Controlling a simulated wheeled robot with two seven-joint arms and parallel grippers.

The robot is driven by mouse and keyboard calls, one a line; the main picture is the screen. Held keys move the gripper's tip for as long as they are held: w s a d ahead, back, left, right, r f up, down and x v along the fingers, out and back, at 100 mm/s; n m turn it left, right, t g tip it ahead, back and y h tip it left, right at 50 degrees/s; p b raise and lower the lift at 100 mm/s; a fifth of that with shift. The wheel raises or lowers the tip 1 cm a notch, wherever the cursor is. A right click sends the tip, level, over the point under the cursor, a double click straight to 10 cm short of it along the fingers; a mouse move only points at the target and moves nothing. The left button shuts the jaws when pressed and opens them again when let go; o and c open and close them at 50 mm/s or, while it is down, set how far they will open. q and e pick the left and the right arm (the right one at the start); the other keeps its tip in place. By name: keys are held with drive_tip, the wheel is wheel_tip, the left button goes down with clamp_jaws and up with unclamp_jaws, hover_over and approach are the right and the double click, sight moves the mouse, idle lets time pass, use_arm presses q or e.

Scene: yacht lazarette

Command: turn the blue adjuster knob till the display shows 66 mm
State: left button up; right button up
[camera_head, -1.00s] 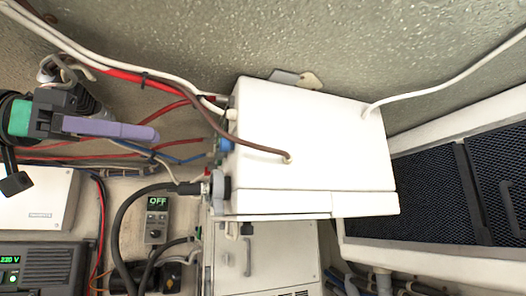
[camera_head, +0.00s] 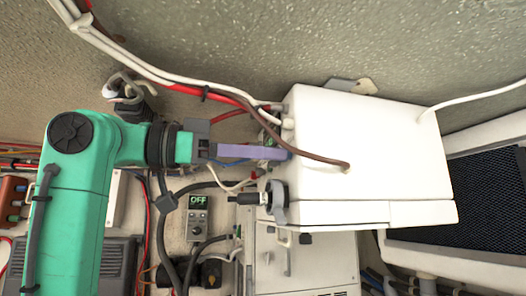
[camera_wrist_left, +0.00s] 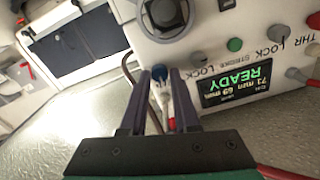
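The blue adjuster knob (camera_wrist_left: 159,73) is on the face of a white box, beside the display (camera_wrist_left: 235,84) in the left wrist view. The display shows a green READY and smaller lines that seem to read 71 mm and 69 mm, tilted and hard to read. My left gripper (camera_wrist_left: 161,84) points at the knob, its two dark purple fingers apart with the knob seen between their tips. I cannot tell whether they touch it. In the head view my left gripper (camera_head: 284,154) reaches the left side of the white box (camera_head: 365,140), which hides its display. My right gripper is not in view.
A small panel reading OFF (camera_head: 198,212) is lower left. A green button (camera_wrist_left: 235,45) sits near the display.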

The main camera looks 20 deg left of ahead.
use_arm(q)
drive_tip(key=shift+d, duration=0.1)
clamp_jaws()
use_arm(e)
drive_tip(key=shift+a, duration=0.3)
use_arm(q)
drive_tip(key=shift+n, duration=0.4)
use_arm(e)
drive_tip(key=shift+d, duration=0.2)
use_arm(q)
drive_tip(key=n, duration=0.8)
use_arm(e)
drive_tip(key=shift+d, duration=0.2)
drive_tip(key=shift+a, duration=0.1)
